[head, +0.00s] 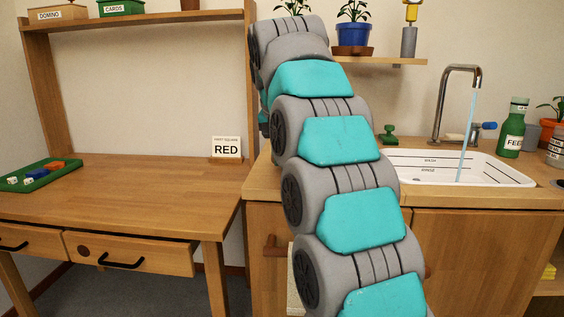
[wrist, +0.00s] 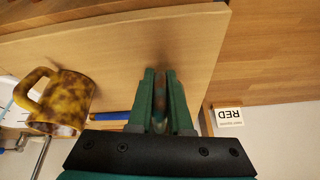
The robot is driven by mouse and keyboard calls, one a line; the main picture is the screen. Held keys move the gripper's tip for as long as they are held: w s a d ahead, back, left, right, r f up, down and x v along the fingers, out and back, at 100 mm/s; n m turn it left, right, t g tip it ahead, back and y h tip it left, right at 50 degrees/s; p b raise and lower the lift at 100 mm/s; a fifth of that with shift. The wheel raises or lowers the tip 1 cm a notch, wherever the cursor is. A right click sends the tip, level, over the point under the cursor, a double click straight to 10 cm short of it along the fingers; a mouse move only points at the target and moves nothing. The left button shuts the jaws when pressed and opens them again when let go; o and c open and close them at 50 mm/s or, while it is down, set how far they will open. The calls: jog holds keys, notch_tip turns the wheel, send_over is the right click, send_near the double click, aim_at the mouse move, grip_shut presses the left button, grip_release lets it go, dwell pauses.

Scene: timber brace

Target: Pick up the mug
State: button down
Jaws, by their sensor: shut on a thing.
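The mug (wrist: 66,98) is mottled yellow and brown and shows at the left of the wrist view, with its handle to the left. I do not see it in the head view, where my arm covers much of the counter. My gripper (wrist: 161,80) has two green fingers, to the right of the mug and apart from it. The fingers are shut on a narrow brownish thing (wrist: 160,93) that is mostly hidden between them; I cannot tell what it is. My gripper is hidden in the head view.
The counter has a white sink (head: 455,166) with a running tap (head: 462,85) and a green bottle (head: 512,128). A green stamp (head: 388,134) stands behind the sink's left end. A RED card (head: 227,148) and a green tray (head: 40,175) stand on the desk, whose middle is clear.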

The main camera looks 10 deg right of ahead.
jog(key=shift+s+r, duration=0.1)
jog(key=shift+r, duration=0.3)
jog(key=s+d, duration=0.1)
jog(key=s, duration=0.6)
jog(key=s+d+r, duration=0.1)
jog(key=s+d, duration=0.1)
jog(key=s, duration=0.6)
jog(key=shift+s+d+r+b, duration=0.15)
jog(key=shift+s+d+b, duration=0.15)
jog(key=shift+b, duration=0.15)
